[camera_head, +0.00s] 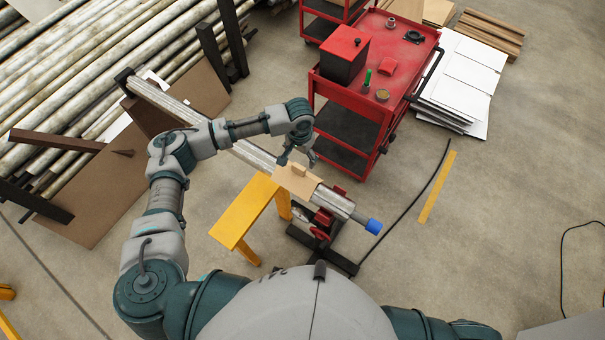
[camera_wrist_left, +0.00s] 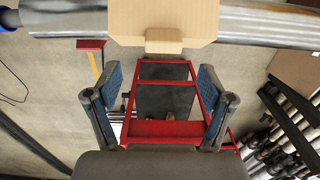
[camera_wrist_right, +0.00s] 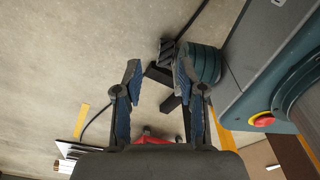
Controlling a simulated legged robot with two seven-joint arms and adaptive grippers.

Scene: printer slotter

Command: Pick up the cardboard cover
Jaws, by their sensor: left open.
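The tan cardboard cover (camera_head: 299,183) sits over a metal pipe (camera_head: 335,203) near the pipe's front end. It has a small raised tab. In the left wrist view the cover (camera_wrist_left: 163,18) is at the top, with its tab (camera_wrist_left: 163,40) pointing towards my fingers. My left gripper (camera_head: 297,158) is just above and beside the cover in the head view. Its two fingers (camera_wrist_left: 160,82) are spread and empty, apart from the tab. My right gripper (camera_wrist_right: 158,65) is open and empty over the floor; the head view does not show it.
A yellow stand (camera_head: 243,214) is left of the cover. A red tool cart (camera_head: 352,95) stands close behind my left gripper. A blue cap (camera_head: 374,226) is at the pipe's end. Stacked pipes (camera_head: 85,60) fill the upper left. Open floor lies to the right.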

